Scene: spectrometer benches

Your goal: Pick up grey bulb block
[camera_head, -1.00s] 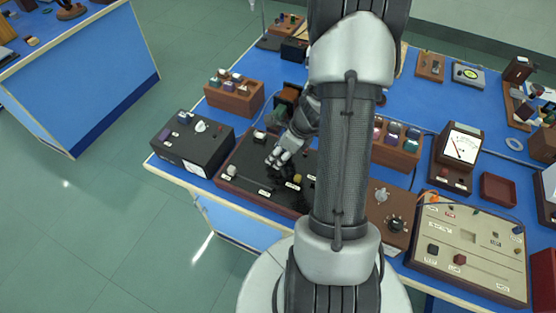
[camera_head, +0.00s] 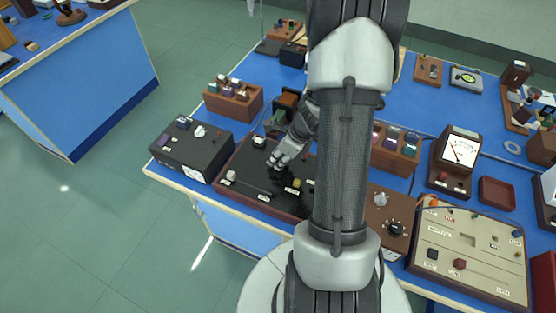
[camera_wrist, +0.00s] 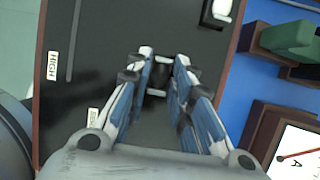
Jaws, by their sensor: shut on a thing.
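My gripper (camera_head: 277,163) is over the dark panel (camera_head: 243,158), with its fingers pointing down toward the panel. In the wrist view, my gripper (camera_wrist: 158,72) is shut on a small dark piece, which I take to be the grey bulb block (camera_wrist: 158,77). The fingers hide most of it. A pale edge shows near the fingertips. I cannot tell whether the block touches the panel or is raised above it. In the head view the block is too small and covered to make out.
A white-topped block (camera_head: 259,142) sits on the panel behind my gripper. A black box (camera_head: 188,152) stands to the left and a wooden block rack (camera_head: 232,104) behind. A brown knob box (camera_head: 384,222) and a needle meter (camera_head: 459,152) are to the right.

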